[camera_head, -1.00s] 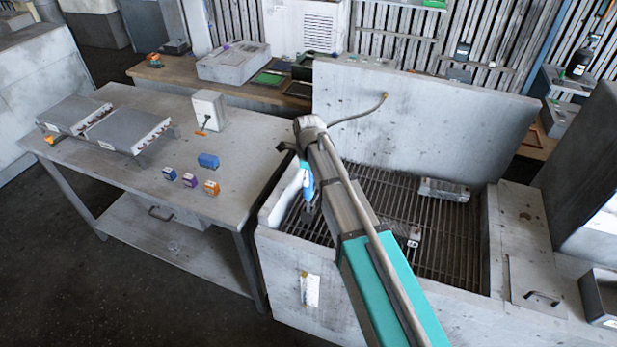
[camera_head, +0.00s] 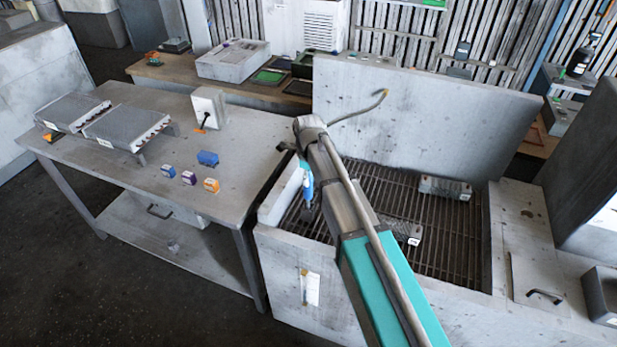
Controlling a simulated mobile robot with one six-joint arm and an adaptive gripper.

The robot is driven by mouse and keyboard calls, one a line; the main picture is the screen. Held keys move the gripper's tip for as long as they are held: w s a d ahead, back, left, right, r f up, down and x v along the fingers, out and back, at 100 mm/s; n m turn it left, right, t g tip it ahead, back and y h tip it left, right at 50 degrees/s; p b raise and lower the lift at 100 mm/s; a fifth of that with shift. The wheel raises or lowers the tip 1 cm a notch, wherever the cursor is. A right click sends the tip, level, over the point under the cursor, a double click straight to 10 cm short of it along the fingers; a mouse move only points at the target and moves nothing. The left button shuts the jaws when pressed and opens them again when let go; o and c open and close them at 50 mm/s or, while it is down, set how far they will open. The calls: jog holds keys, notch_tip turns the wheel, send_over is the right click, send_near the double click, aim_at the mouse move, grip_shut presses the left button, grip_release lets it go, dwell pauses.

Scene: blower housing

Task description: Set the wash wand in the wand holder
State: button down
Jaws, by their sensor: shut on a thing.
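The wash wand appears as a slim grey curved tube (camera_head: 358,111) with a brass-coloured tip, reaching right from the far end of my arm in front of the basin's upright back panel. A short dark piece sticks out on the left of the arm end and may be its other end. My gripper (camera_head: 304,142) is largely hidden by my own arm. It is shut on the wand above the basin's back left corner. A blue piece with a dark lower end hangs below; I cannot tell what it is. I cannot make out the wand holder for certain.
The wash basin (camera_head: 270,238) has a slatted grate (camera_head: 440,235) with two grey finned blocks on it. The metal table (camera_head: 240,135) at left carries two finned units, a white box and several small coloured boxes. A tall back panel (camera_head: 440,120) rises behind the basin.

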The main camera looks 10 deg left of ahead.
jog(key=shift+f, duration=0.15)
dwell(0.4)
jog(key=shift+c, duration=1.3)
grip_release()
notch_tip(320, 180, up, 12)
jog(key=p, duration=1.2)
jog(key=shift+r, duration=0.25)
jog(key=shift+d+f, duration=0.2)
jog(key=shift+d, duration=1.55)
jog(key=shift+w, duration=0.1)
jog(key=shift+d, duration=0.1)
